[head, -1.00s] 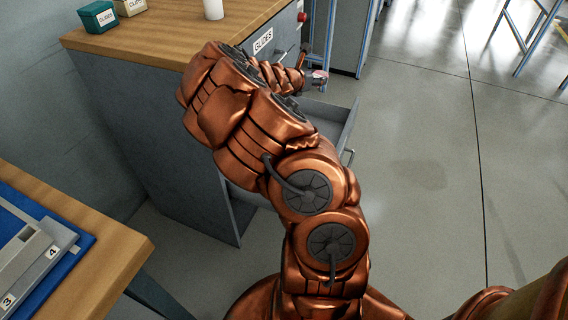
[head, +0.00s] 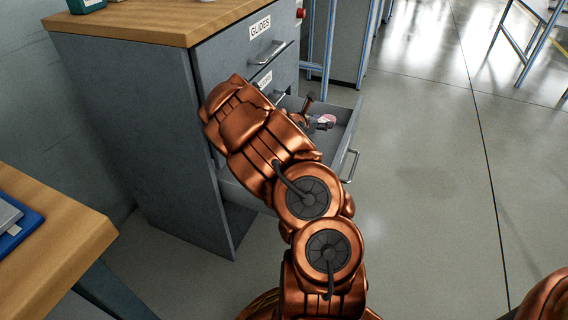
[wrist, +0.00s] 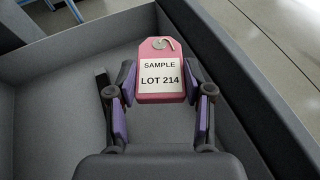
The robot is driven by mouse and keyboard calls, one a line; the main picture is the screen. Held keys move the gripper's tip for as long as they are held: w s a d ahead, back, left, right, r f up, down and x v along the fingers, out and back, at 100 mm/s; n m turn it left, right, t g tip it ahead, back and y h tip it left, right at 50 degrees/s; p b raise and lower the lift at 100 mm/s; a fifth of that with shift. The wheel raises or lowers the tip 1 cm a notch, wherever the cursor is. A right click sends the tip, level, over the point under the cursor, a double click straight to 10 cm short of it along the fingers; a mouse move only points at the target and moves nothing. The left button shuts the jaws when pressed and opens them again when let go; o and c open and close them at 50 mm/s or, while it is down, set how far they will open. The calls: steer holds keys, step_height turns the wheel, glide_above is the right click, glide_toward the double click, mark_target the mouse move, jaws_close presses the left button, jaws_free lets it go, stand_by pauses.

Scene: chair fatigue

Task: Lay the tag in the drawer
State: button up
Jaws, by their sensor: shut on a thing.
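The tag (wrist: 160,72) is pink with a white label reading "SAMPLE LOT 214" and a metal eyelet at its top. My gripper (wrist: 160,98) is shut on the tag's lower part, a finger on each side, in the wrist view. The drawer (head: 342,137) is pulled open from the grey cabinet. Its grey walls and floor surround the tag in the wrist view (wrist: 62,105). In the head view the tag (head: 325,119) is a small pink patch over the drawer. I cannot tell whether it touches the drawer floor.
A dark narrow piece (wrist: 104,90) shows beside my left finger inside the drawer. The cabinet (head: 130,110) has a wooden top and a closed drawer labelled "GLIDES" above the open one. A wooden table (head: 60,235) stands at lower left.

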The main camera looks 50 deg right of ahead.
steer(key=b, duration=0.5)
glide_toward(326, 148)
steer(key=x, duration=0.4)
steer(key=shift+d, duration=0.2)
steer(key=shift+r, duration=0.1)
steer(key=o, duration=1.1)
